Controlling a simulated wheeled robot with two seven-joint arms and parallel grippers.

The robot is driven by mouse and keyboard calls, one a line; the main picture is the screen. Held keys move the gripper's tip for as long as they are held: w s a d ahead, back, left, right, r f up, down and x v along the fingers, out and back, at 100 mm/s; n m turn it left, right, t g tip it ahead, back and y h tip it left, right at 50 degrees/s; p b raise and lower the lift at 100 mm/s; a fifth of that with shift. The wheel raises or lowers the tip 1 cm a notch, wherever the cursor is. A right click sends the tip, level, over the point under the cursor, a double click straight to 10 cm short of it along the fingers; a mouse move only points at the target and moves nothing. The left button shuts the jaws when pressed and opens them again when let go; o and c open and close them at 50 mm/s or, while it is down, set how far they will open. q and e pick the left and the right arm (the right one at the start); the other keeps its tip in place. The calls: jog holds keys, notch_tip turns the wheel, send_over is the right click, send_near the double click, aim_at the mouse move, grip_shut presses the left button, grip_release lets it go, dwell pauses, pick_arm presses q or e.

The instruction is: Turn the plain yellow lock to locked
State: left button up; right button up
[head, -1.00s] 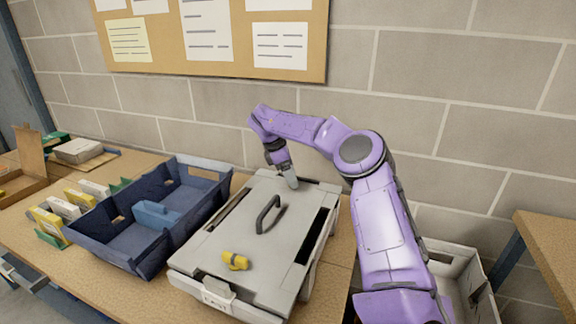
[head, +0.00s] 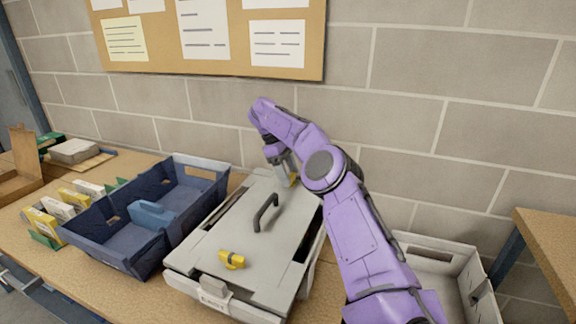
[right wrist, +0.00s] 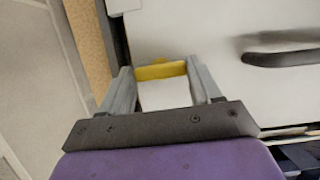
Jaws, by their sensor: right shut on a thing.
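A grey case (head: 210,236) lies on the bench with a dark handle (head: 264,212) on its lid. A plain yellow lock (right wrist: 160,71) is between my right gripper's fingertips (right wrist: 160,74); part of it shows at the lid's back end in the head view (head: 293,179). My right gripper (head: 287,178) is shut on this lock, a finger on each end. How far it is turned is unclear. A second yellow lock (head: 231,260), with a dark mark, sits near the lid's front edge, apart from the gripper. My left gripper is not in view.
A blue tote (head: 118,247) stands close to the case's left side. Several small boxes (head: 62,207) are further left. A pale bin (head: 440,262) is low on the right, beside another wooden top (head: 552,238). The block wall is close behind.

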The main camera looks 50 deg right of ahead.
jog(key=o, duration=1.5)
jog(key=p+v, duration=0.7)
jog(key=p, duration=0.6)
jog(key=shift+a+r, duration=0.1)
jog(key=shift+r, duration=0.15)
